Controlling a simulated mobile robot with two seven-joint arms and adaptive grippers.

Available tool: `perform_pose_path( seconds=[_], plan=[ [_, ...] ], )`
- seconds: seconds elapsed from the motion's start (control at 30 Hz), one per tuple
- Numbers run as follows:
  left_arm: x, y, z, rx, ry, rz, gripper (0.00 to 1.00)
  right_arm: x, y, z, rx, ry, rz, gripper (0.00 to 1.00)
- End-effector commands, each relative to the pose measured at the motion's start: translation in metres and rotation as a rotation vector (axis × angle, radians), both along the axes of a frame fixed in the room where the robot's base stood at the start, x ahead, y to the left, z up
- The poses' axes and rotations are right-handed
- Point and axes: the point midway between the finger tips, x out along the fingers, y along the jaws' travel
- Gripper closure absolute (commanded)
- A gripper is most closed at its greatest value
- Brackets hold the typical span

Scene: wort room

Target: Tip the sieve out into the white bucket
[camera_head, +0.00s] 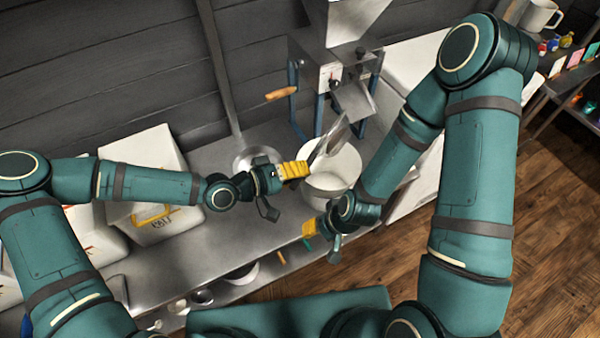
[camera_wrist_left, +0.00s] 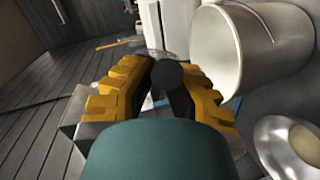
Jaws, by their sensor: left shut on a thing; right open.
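The white bucket (camera_head: 345,182) stands on the steel bench under the mill's chute; it also shows in the left wrist view (camera_wrist_left: 222,48). My left gripper (camera_head: 308,169) is at the bucket's left rim with its yellow fingers shut on a dark round-ended handle (camera_wrist_left: 166,74). I take this for the handle of the sieve (camera_head: 328,143), a grey thing seen nearly edge-on, steeply tilted over the bucket's back left. Its inside and any contents are hidden from me. My right gripper (camera_head: 318,232) is open and empty, lower, near the bench's front edge.
A mill (camera_head: 328,78) with a hopper and a wooden crank handle (camera_head: 281,93) stands behind the bucket. A shallow metal dish (camera_head: 249,156) lies left of it. A white box (camera_head: 150,220) stands further left. My right arm passes close to the bucket's right side.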

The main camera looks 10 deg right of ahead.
Motion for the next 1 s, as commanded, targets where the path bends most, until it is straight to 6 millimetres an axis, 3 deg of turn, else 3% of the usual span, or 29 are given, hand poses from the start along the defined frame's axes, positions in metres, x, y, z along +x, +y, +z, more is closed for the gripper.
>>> perform_pose_path(
  seconds=[0.3,0.83,1.0],
  plan=[
    [0.003,0.003,-0.006,-0.149,0.106,0.008,1.00,0.004,-0.001,-0.023,-0.002,-0.009,-0.003,0.53],
    [0.002,0.002,-0.006,-0.322,0.241,0.003,1.00,0.002,0.000,-0.007,-0.001,-0.005,-0.002,0.53],
    [0.001,0.002,-0.013,-0.401,0.301,-0.001,1.00,0.003,0.000,-0.020,-0.001,-0.008,-0.002,0.53]
  ],
)
